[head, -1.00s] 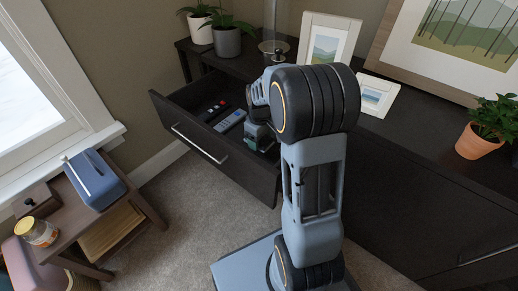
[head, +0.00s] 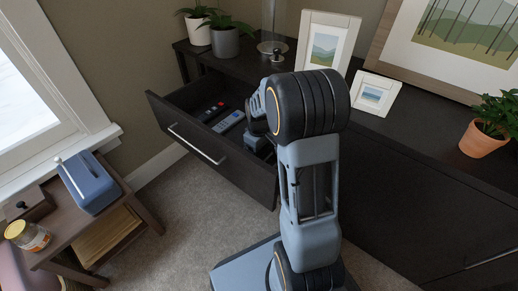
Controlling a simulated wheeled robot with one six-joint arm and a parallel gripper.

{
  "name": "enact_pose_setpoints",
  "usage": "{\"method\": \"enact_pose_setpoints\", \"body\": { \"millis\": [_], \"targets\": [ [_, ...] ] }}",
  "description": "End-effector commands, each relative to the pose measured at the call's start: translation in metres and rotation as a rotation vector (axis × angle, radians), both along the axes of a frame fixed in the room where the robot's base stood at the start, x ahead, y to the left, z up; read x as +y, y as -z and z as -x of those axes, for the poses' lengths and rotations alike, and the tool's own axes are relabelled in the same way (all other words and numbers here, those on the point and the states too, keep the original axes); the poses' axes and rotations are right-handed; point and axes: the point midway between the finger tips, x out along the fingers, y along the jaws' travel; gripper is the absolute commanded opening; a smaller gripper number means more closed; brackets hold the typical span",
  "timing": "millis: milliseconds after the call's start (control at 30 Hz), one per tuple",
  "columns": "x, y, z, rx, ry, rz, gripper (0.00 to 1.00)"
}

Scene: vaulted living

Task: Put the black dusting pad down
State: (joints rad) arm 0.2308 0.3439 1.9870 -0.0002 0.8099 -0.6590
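My gripper (head: 258,143) points down into the open dark drawer (head: 215,160), at the drawer's right end. My arm hides most of it, and its fingertips are too small and shaded to tell open from shut. I cannot make out the black dusting pad; anything black at the fingers blends with the dark drawer.
A blue remote (head: 230,121) and a dark object with a red mark (head: 212,110) lie in the drawer, left of my gripper. Plants, frames and a glass stand on the cabinet top (head: 400,135). A side table (head: 60,240) holds a blue box (head: 90,183) and a jar (head: 28,236).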

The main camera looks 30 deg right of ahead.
Motion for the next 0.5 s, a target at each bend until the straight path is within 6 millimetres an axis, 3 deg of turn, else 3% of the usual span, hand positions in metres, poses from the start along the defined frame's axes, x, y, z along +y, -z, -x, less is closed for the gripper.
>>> {"method": "enact_pose_setpoints", "body": {
  "millis": [100,333,500],
  "targets": [
    [0.000,0.000,0.000,0.001,0.000,0.000,0.90],
    [0.000,0.000,0.000,0.001,0.000,0.000,0.90],
    [0.000,-0.017,0.000,-0.001,0.000,0.000,0.90]
  ]
}}
